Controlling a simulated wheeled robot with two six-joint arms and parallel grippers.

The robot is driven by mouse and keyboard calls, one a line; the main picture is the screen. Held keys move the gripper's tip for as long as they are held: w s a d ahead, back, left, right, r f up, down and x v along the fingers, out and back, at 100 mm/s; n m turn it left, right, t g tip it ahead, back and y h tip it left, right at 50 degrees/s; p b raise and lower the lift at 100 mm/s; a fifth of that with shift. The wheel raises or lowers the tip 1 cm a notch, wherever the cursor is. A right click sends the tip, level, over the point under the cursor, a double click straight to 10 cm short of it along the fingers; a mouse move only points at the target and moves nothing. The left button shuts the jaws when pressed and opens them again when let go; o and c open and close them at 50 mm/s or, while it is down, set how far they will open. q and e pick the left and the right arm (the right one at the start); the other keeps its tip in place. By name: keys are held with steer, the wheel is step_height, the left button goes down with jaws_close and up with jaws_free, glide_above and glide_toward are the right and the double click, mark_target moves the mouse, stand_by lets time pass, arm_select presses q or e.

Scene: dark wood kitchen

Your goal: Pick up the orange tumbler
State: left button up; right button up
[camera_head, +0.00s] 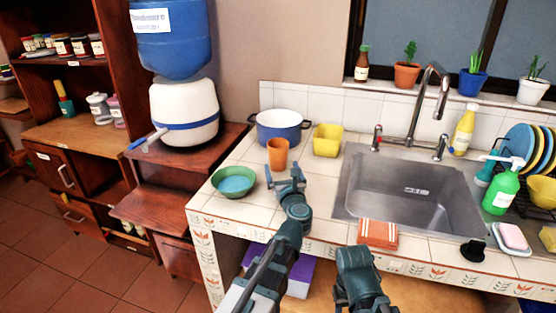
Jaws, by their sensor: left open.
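The orange tumbler (277,152) stands upright on the tiled counter, left of the sink and in front of the blue and white pot. My left gripper (283,180) is over the counter just in front of the tumbler, a little to its right. Its jaws are open, with nothing between them. A small part of the tumbler's base is close to the fingertips in the picture; I cannot tell the exact gap. The end of my right arm (358,262) shows low at the counter's front edge; its jaws cannot be made out.
A green bowl (234,181) stands left of the gripper. A blue pot (278,128) and a yellow container (327,140) stand behind. The sink (412,190) is at right, with an orange striped cloth (378,234) before it. Counter between bowl and sink is mostly clear.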

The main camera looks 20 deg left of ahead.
mark_target(280, 162)
arm_select(q)
steer(key=x, duration=0.6)
steer(key=shift+s, duration=0.15)
steer(key=c, duration=1.4)
